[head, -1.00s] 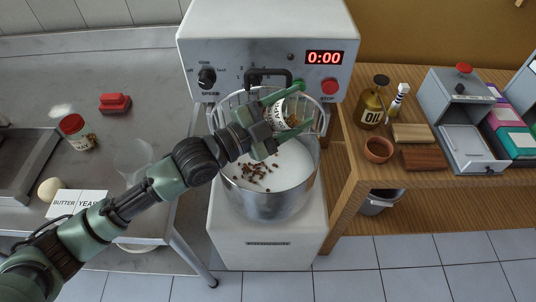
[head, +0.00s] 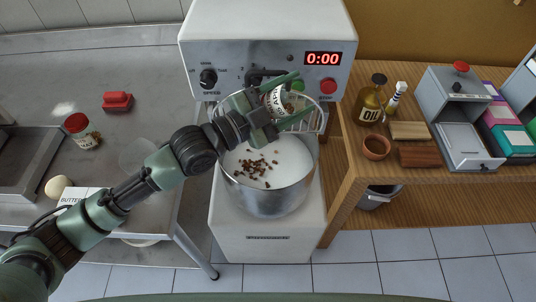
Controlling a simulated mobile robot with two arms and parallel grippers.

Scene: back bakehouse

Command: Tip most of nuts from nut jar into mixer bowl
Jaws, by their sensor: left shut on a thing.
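My left gripper (head: 290,101) is shut on the nut jar (head: 275,101), a small jar with a white, partly lettered label. It holds the jar above the back part of the mixer bowl (head: 264,202), inside the wire guard. The fingers hide much of the jar, so how many nuts are left in it cannot be told. The steel bowl holds a white, powdery heap (head: 285,157). A loose cluster of brown nuts (head: 257,168) lies on the heap, left of its middle. My right gripper is not in view.
The mixer head (head: 267,35) with its red 0:00 display overhangs the bowl; its wire guard (head: 321,119) rings the back. A red-lidded jar (head: 82,131) and a red butter-dish-like object (head: 117,101) stand on the left counter. The right bench holds an oil bottle (head: 371,100) and a clay pot (head: 376,147).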

